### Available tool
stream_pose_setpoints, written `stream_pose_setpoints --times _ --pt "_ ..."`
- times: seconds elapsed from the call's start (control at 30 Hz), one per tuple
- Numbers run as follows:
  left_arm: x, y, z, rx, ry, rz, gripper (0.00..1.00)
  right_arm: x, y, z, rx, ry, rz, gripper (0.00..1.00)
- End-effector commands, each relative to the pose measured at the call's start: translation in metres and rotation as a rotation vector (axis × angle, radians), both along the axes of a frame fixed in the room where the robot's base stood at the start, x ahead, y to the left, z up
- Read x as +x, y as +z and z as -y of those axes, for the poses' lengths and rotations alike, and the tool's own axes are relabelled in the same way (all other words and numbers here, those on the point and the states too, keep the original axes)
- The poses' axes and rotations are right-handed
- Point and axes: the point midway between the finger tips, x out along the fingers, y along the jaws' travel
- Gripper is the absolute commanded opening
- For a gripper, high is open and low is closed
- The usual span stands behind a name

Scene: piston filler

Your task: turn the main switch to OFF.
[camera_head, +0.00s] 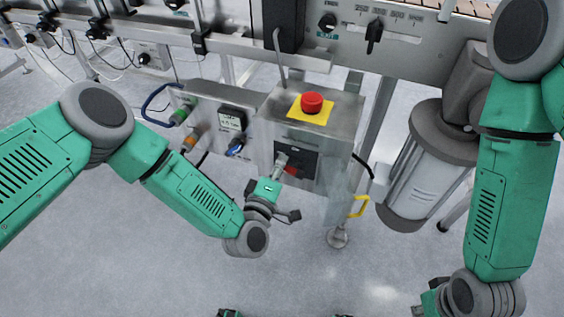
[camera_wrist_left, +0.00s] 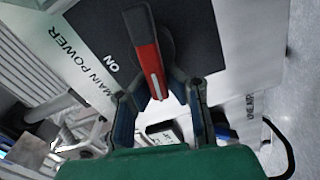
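The main switch is a red handle (camera_wrist_left: 143,50) on a black plate (camera_wrist_left: 85,25), beside the lettering MAIN POWER and ON. In the wrist view the handle's free end, with a white line, points down the picture towards my gripper. In the head view the red handle (camera_head: 291,170) shows on the front of the metal control box (camera_head: 265,145). My left gripper (camera_wrist_left: 160,92) is open, with one finger on each side of the handle's end and visible gaps. My right gripper's base (camera_head: 434,298) is at the lower edge; its fingers cannot be made out.
A red emergency button (camera_head: 312,102) on a yellow plate (camera_head: 311,116) sits on top of the box. A yellow handle (camera_head: 359,206) is to its right, and a grey motor-like cylinder (camera_head: 412,185) beyond.

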Motion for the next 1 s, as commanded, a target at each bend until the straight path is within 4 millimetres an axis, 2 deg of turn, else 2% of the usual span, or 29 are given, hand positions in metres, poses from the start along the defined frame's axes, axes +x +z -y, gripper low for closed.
stream_pose_setpoints --times 0.03,0.4,1.0 --pt "-0.0093 -0.0101 0.0044 -0.029 -0.019 -0.033 0.0 0.0 -0.0028 0.0 0.0 0.0 0.0 0.0" --pt "-0.01 -0.013 0.0054 -0.197 -0.022 -0.087 0.0 -0.0001 -0.0087 0.0 0.0 0.0 0.0 0.0" --pt "-0.0104 -0.0125 0.0068 -0.234 -0.024 -0.098 0.0 0.0 -0.0094 0.0 0.0 0.0 0.0 0.0"
